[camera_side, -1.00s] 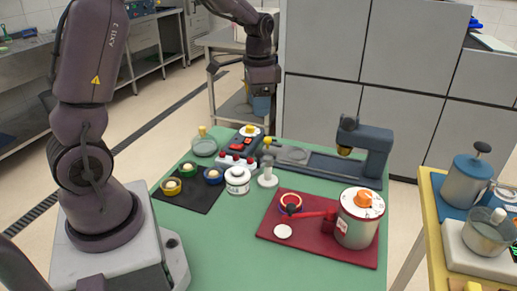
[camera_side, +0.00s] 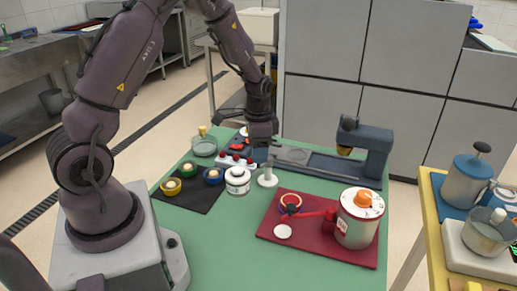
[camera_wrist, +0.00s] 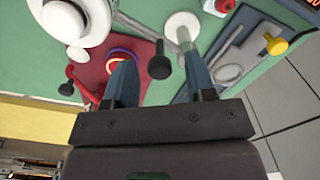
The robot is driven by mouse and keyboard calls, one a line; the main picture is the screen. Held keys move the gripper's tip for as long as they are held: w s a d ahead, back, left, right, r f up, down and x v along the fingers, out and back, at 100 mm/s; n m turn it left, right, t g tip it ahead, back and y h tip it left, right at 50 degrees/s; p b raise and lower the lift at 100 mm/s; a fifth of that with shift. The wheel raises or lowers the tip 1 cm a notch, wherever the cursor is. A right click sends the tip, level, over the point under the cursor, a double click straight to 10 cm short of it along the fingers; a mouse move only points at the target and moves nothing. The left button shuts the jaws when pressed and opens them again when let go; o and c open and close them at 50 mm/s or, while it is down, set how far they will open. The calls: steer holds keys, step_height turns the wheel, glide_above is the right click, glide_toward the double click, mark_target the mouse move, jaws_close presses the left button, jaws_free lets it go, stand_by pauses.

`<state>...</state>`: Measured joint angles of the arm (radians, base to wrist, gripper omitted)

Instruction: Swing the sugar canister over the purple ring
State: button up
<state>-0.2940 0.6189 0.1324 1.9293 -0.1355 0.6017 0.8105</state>
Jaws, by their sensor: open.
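The canister (camera_side: 355,232), grey with a white top and orange knob, stands upright at the right of the red mat and looks like the sugar canister. A red arm (camera_side: 316,214) reaches left from it to a dark knob (camera_side: 291,209). My gripper (camera_side: 262,152) hangs above the back of the table, behind and left of the ring. In the wrist view its blue fingers (camera_wrist: 160,85) are wide apart and empty.
On the red mat (camera_side: 340,256) lies a white disc (camera_side: 283,231). A white post (camera_side: 268,176) and a white jar (camera_side: 237,181) stand left of the mat. A dark blue machine (camera_side: 365,150) stands behind. The green table's front (camera_side: 250,260) is clear.

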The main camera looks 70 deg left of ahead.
steer(key=shift+c, duration=0.2)
jaws_close()
steer(key=shift+d, duration=0.1)
steer(key=shift+w+d+n, duration=0.35)
steer(key=shift+w+n, duration=0.35)
steer(key=shift+n, duration=1.35)
steer(key=shift+w+d+n, duration=0.4)
steer(key=shift+w+n, duration=0.25)
steer(key=shift+n, duration=1.45)
steer(key=shift+w+d+n, duration=0.35)
steer(key=shift+w+n, duration=0.35)
steer(key=shift+n, duration=1.35)
steer(key=shift+w, duration=0.1)
steer(key=shift+o, duration=0.2)
jaws_free()
